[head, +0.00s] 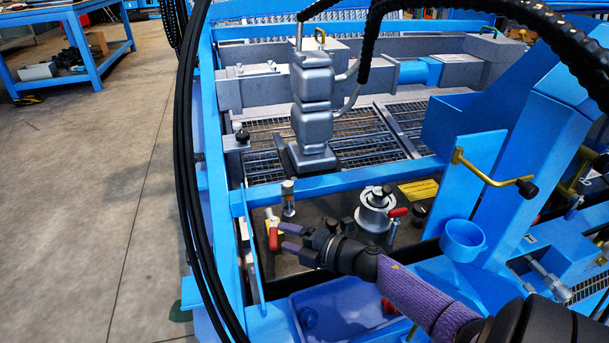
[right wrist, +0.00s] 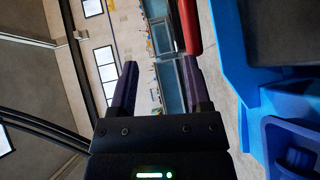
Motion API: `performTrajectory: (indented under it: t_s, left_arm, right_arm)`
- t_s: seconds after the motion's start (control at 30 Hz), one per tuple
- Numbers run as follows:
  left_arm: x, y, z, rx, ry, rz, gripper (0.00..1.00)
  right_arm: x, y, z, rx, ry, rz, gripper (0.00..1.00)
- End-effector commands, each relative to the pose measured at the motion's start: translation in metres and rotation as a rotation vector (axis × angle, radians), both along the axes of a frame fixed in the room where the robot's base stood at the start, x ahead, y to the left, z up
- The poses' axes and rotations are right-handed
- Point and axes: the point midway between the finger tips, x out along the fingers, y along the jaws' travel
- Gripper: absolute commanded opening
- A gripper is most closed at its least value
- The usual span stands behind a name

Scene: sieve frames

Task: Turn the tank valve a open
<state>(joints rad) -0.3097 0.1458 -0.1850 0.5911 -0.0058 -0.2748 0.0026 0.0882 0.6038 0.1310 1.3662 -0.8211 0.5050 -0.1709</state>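A red valve handle (head: 273,236) stands on the dark tank top at the left, near the blue frame. A second red handle (head: 398,212) sits farther right, beside a round silver fitting. Which of them is tank valve a, I cannot tell. My right gripper (head: 285,238) is open, its purple fingers pointing left at the left red handle, just short of it or beside it. In the right wrist view, the red handle (right wrist: 190,25) lies beyond the tip of the right-hand finger, and the gap between the fingers (right wrist: 161,70) is empty. Contact is unclear. My left gripper is out of view.
A blue bin (head: 345,307) lies below my right gripper. A blue crossbar (head: 335,182) runs behind the handles, and a short silver post (head: 288,198) stands close to the left one. Black hoses hang in front at the left. A blue cup (head: 463,240) is at the right.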

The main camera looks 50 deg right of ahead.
Motion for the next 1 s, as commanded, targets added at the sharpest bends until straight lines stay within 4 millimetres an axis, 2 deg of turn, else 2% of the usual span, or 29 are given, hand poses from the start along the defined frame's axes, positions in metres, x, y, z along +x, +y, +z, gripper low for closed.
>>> performTrajectory:
  t_s: [0.3,0.73,0.77,0.87,1.0]
  left_arm:
    - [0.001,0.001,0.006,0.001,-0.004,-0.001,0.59]
    - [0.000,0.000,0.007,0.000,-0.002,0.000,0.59]
    - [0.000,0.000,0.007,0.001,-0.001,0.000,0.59]
    - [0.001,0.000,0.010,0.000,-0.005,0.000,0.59]
    - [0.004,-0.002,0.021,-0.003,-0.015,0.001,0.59]
  right_arm:
    - [-0.028,-0.007,-0.005,-0.002,0.013,-0.002,0.59]
    - [-0.030,-0.008,-0.007,-0.003,0.016,-0.003,0.59]
    - [-0.030,-0.008,-0.008,-0.003,0.016,-0.003,0.55]
    - [-0.025,-0.005,-0.012,-0.004,0.033,-0.047,0.33]
    - [-0.003,0.011,-0.028,-0.021,0.100,-0.249,0.04]
